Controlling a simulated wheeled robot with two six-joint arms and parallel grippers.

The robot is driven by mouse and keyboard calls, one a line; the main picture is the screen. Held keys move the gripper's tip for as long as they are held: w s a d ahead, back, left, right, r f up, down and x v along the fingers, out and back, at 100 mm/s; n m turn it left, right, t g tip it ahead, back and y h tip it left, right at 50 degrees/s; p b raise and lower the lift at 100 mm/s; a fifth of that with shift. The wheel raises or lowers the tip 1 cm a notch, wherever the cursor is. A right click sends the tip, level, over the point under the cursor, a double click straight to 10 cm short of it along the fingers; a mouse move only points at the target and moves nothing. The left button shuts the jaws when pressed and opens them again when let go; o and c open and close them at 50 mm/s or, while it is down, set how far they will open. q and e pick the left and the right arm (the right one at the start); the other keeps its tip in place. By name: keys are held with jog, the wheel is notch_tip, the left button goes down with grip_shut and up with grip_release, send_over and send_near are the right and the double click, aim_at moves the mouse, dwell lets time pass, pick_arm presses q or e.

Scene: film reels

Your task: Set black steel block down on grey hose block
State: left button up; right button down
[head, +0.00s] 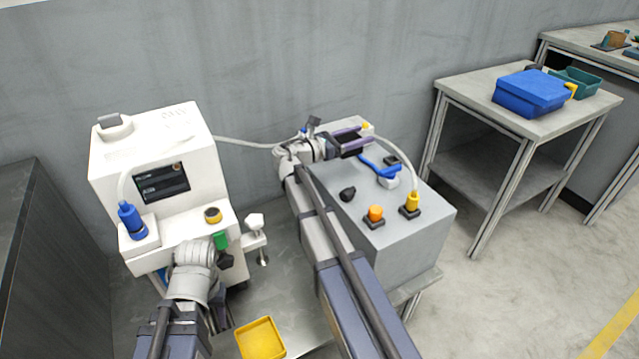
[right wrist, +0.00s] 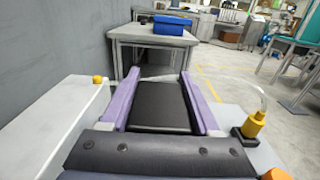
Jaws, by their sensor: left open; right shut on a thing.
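The black steel block (right wrist: 161,104) is a flat dark slab between the purple fingers of my right gripper (right wrist: 160,108), which is shut on it. In the head view my right gripper (head: 348,143) holds the black block (head: 350,143) at the back of the large grey hose block (head: 405,235). I cannot tell whether the black block touches the surface below. The grey hose block carries a yellow hose fitting, and my right arm hides its left part. My left gripper (head: 224,260) is open in front of the white machine, its fingers mostly hidden.
An orange knob (head: 375,214), a black knob (head: 347,194), a yellow fitting (head: 411,203) with a hose and a blue handle (head: 378,168) crowd the grey top. The white machine (head: 150,165) stands left. A yellow tray (head: 260,340) lies in front. A blue box (head: 530,92) sits on a table.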

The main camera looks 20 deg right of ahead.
jog(key=shift+a, duration=0.1)
pick_arm(q)
notch_tip(320, 180, down, 10)
jog(key=b, duration=1)
pick_arm(e)
notch_tip(320, 180, down, 10)
pick_arm(q)
jog(key=shift+a+f, duration=0.1)
jog(key=shift+f, duration=0.05)
pick_arm(e)
jog(key=shift+f, duration=0.15)
jog(key=shift+c, duration=0.6)
grip_release()
jog(key=shift+a+r, duration=0.1)
jog(key=shift+r, duration=0.1)
jog(key=a, duration=0.8)
jog(key=s+a, duration=0.1)
jog(key=a, duration=0.2)
jog(key=shift+a, duration=0.4)
